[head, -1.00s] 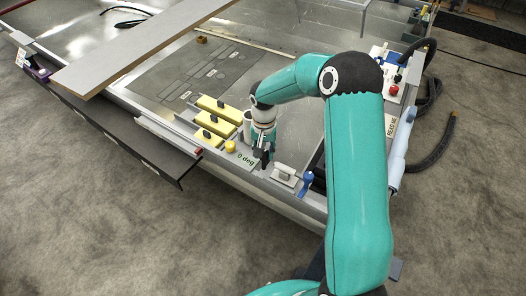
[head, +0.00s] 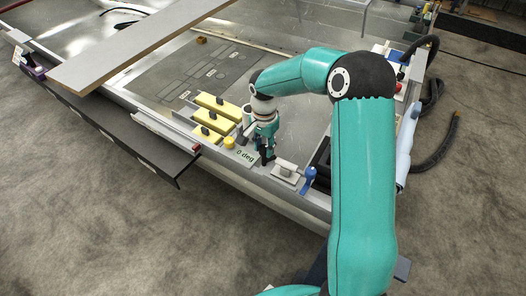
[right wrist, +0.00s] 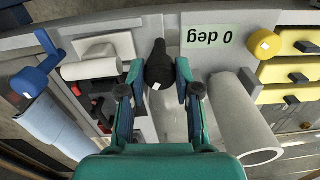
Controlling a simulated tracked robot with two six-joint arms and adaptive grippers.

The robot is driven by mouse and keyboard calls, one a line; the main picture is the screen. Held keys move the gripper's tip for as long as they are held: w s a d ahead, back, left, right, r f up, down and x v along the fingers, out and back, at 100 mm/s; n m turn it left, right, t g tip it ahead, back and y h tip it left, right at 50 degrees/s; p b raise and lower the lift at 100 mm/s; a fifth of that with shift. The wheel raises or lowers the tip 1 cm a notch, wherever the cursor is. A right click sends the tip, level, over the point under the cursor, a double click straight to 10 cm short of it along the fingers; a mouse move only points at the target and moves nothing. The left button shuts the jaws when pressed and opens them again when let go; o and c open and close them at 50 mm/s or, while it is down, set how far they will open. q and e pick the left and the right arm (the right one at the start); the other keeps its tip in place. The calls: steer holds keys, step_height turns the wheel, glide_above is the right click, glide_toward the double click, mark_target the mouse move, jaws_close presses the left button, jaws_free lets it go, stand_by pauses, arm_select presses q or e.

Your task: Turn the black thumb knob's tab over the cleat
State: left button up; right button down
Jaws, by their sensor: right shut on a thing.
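The black thumb knob (right wrist: 159,66) shows in the right wrist view between the fingers of my right gripper (right wrist: 157,83). Its narrow tab points toward the top of that picture. My right gripper is shut on the knob. In the head view my right gripper (head: 267,157) points down at the rail beside the "0 deg" label, and its fingers largely hide the knob. A pale grey cleat-like piece (head: 286,169) on a light plate stands just to its right; I cannot tell for sure that it is the cleat. The left gripper is not in view.
Yellow blocks with black handles (head: 211,120) and a yellow knob (head: 229,142) stand left of the gripper. A blue lever (head: 308,178) stands to the right. In the right wrist view a grey cylinder (right wrist: 240,120) is close beside the right finger.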

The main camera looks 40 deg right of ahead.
mark_target(264, 147)
steer(key=m+b, duration=0.1)
steer(key=m, duration=0.2)
steer(key=shift+d+f, duration=0.1)
steer(key=m+b, duration=0.2)
steer(key=m, duration=0.1)
steer(key=shift+m, duration=0.3)
steer(key=m+b, duration=0.1)
steer(key=m, duration=0.4)
steer(key=shift+m+b, duration=0.3)
steer(key=shift+b, duration=0.1)
steer(key=c, duration=0.8)
jaws_free()
step_height(264, 147, up, 12)
